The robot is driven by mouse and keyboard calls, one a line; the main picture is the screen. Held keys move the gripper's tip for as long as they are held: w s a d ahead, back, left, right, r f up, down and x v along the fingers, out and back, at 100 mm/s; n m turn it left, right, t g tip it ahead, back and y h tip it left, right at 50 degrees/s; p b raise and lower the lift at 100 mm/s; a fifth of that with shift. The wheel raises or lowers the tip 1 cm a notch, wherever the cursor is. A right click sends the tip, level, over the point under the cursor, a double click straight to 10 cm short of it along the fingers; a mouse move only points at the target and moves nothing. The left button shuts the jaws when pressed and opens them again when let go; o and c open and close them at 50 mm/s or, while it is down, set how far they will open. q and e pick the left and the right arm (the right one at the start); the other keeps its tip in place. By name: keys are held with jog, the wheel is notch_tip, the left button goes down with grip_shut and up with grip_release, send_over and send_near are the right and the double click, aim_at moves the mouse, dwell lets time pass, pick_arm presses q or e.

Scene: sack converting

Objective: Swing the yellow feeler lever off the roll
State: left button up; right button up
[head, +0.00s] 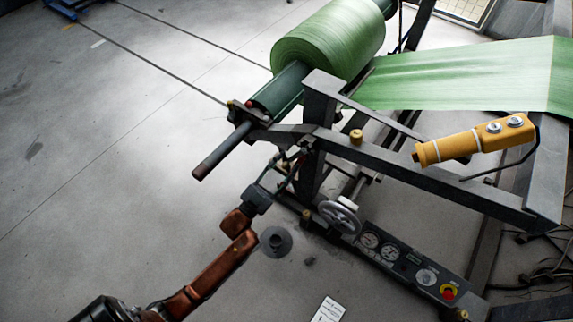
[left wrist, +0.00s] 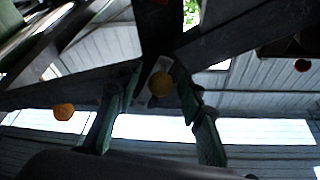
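The green roll (head: 328,42) sits on its shaft at the top of the head view, with a green web running off to the right. I cannot make out a yellow feeler lever on it. A yellow knob (head: 356,136) is on the grey frame, and a lower one (head: 305,215) is near the handwheel. My left gripper (head: 290,160) is by the frame's near left side, below the roll's shaft end. In the left wrist view its two green fingers stand apart, and a round yellow knob (left wrist: 160,84) appears between them; contact cannot be told. My right gripper is out of view.
A yellow two-button pendant (head: 470,138) lies along the frame's right rail (head: 440,182). A handwheel (head: 340,217) and gauge panel (head: 400,262) sit low on the frame. The dark shaft end (head: 220,152) juts out above my left wrist. Open floor lies left.

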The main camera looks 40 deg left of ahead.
pick_arm(q)
jog(key=shift+c, duration=0.2)
grip_shut()
dwell(0.4)
